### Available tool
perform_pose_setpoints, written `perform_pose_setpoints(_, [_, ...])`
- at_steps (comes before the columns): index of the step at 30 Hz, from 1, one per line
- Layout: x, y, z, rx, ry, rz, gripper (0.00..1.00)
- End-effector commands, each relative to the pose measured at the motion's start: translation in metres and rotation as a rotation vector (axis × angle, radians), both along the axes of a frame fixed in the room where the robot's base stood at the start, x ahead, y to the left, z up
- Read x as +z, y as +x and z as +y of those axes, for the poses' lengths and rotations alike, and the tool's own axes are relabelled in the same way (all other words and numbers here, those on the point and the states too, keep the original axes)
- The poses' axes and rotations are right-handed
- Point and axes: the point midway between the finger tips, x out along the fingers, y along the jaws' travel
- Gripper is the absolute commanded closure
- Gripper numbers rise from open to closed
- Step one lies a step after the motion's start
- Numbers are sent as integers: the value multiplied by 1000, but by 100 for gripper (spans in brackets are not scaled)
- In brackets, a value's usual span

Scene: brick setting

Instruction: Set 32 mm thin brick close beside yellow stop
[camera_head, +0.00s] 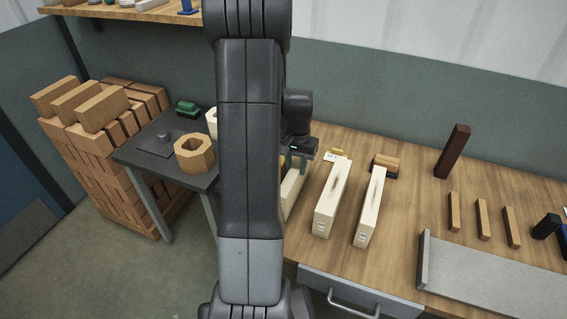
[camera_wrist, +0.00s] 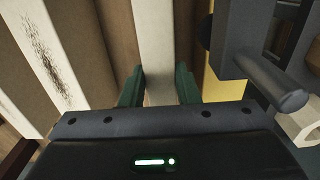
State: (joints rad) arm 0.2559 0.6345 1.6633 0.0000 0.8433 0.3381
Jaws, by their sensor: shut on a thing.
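My gripper (camera_head: 300,155) is low over the wooden bench, partly hidden by my arm in the head view. In the wrist view its green fingers (camera_wrist: 159,88) are shut on a long pale brick (camera_wrist: 153,45), one finger on each side. This brick also shows in the head view (camera_head: 293,190), half behind my arm. A yellow strip (camera_wrist: 224,88), which looks like the stop, lies to the right of the held brick in the wrist view, with a gap between them. I cannot tell whether the brick touches the bench.
Two pale bricks with dark marks, one nearer (camera_head: 331,200) and one farther right (camera_head: 370,207), lie beside the held one. A dark clamp-like device with a handle (camera_wrist: 272,82) stands beside the yellow strip. A dark red upright brick (camera_head: 453,152) and grey tray (camera_head: 495,275) are farther right.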

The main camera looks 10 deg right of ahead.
Motion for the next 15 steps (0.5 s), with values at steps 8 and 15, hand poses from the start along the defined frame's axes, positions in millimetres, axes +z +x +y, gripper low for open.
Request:
perform_pose_setpoints(8, [3,20,29,5,0,0,100])
perform_pose_setpoints(15, [-11,22,33,0,-1,-1,100])
